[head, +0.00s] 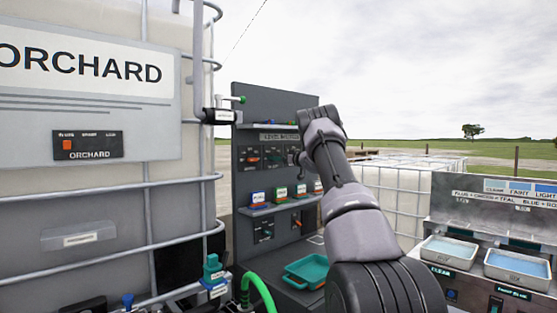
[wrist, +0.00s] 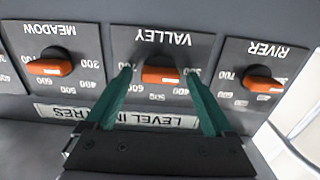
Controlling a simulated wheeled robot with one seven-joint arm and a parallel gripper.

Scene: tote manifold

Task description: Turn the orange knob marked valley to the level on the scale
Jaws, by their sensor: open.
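The orange valley knob (wrist: 160,75) sits in the middle of the wrist view, on a dark plate lettered VALLEY (wrist: 164,40), upside down here. The knob lies about level across the picture, with a pale mark on its lower side. Printed numbers ring it; 500 and 600 show below, others are partly covered by my fingers. My gripper (wrist: 159,72) is open, its two teal fingers on either side of the knob. I cannot tell whether they touch it. In the head view my arm hides the gripper; the knob panel (head: 281,137) shows left of the arm.
A meadow knob (wrist: 50,67) and a river knob (wrist: 263,84) flank the valley knob closely. A LEVEL IN LITRES strip (wrist: 118,117) runs below. In the head view a shelf with several coloured labelled blocks (head: 258,198) and a teal tray (head: 307,270) sit under the panel.

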